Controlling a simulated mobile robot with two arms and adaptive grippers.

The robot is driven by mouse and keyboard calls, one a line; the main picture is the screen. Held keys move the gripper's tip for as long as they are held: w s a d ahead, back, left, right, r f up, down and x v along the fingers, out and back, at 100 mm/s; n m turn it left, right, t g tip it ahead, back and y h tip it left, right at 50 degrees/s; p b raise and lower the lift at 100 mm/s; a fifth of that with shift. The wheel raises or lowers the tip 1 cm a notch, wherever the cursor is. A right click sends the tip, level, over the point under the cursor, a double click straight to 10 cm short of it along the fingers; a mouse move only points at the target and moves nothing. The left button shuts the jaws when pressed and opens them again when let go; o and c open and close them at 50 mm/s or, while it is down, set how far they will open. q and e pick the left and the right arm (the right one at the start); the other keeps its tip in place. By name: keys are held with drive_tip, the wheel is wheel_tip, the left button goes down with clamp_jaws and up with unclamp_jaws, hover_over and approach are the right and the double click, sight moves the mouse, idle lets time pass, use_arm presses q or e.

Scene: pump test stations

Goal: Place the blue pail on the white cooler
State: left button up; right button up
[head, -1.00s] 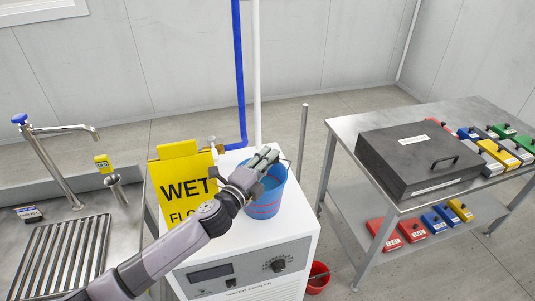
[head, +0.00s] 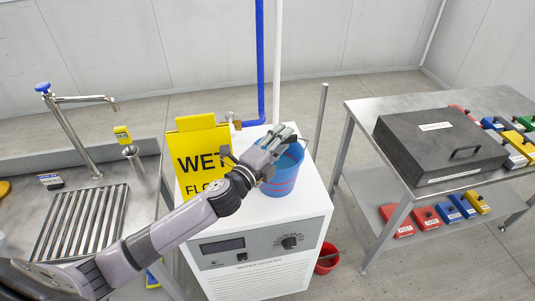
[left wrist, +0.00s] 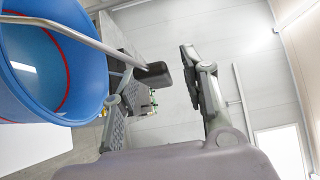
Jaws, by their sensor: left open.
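The blue pail (head: 287,178), with red bands, stands upright on top of the white cooler (head: 245,215), near its back right. My left gripper (head: 278,138) is at the pail's upper rim, its arm reaching in from the left across the cooler. My right gripper is not in view.
A yellow wet floor sign (head: 197,160) stands just left of the cooler, beside a steel sink (head: 140,190). A red bucket (head: 327,258) is on the floor at right. A metal table (head: 365,115) holds a black case (head: 440,150) and several coloured blocks. Pipes rise behind the cooler.

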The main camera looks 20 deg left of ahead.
use_arm(q)
drive_tip(key=b+v, duration=0.2)
drive_tip(key=v, duration=0.8)
drive_tip(key=shift+b, duration=0.35)
drive_tip(key=shift+a, duration=0.1)
